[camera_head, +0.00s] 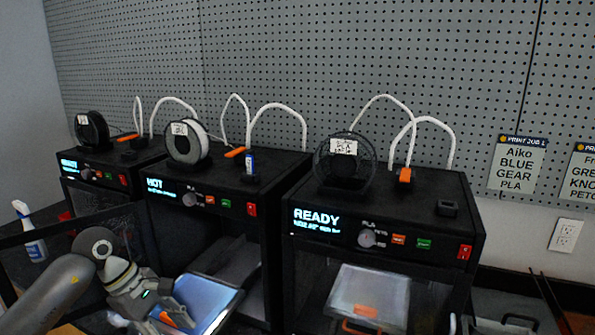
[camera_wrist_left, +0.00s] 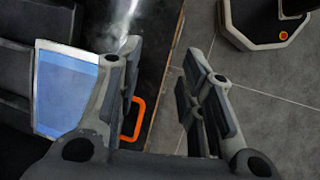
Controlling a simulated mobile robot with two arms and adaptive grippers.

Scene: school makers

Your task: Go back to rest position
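My left gripper (camera_head: 165,312) is low in the head view, in front of the middle printer and beside a pale blue plate (camera_head: 207,298). In the left wrist view its two fingers (camera_wrist_left: 165,72) are spread apart, with nothing between them. The plate (camera_wrist_left: 68,92) shows there to the left of the fingers. An orange handle (camera_wrist_left: 133,118) shows close beside the left finger; I cannot tell if they touch. My right gripper is in neither view.
Three dark printers stand in a row: left (camera_head: 105,180), middle reading "HOT" (camera_head: 190,225), and right reading "READY" (camera_head: 385,215). Spools and white tubes top them. A spray bottle (camera_head: 31,235) stands at left. Grey floor tiles (camera_wrist_left: 265,110) lie open in the wrist view.

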